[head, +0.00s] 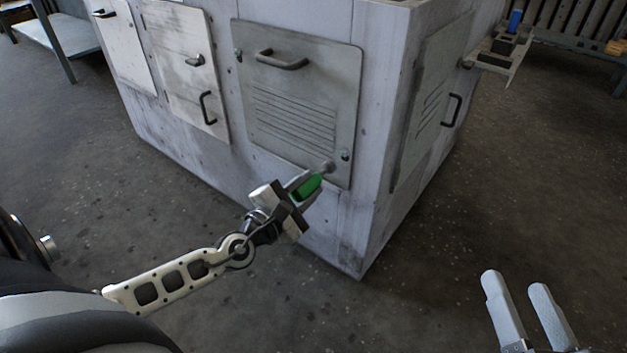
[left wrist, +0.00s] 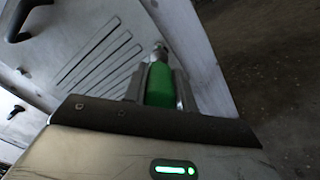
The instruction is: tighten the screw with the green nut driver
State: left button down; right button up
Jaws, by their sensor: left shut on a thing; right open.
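The green nut driver (head: 309,187) is held in my left gripper (head: 303,186), which is shut on its handle. The driver points up and right, with its tip at the lower right corner of the louvred panel (head: 300,100). In the left wrist view the green handle (left wrist: 160,84) lies between the two fingers, and its metal end (left wrist: 160,52) reaches the panel. The screw under the tip is hidden, so I cannot tell whether the driver is seated on it. My right gripper (head: 522,300) is open and empty at the lower right, over the floor.
The grey housing (head: 372,130) has other doors with handles on its left and right faces. A small shelf (head: 500,58) at its right side carries a blue-topped object (head: 514,20). A bench (head: 70,35) stands at the upper left. The floor in front is clear.

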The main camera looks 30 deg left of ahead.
pick_arm(q)
jog(key=shift+s+a+b, duration=0.15)
jog(key=shift+s+b, duration=0.1)
jog(key=shift+s, duration=1.55)
jog(key=shift+s+a+b, duration=0.15)
jog(key=shift+s+b, duration=0.05)
jog(key=shift+s, duration=1.6)
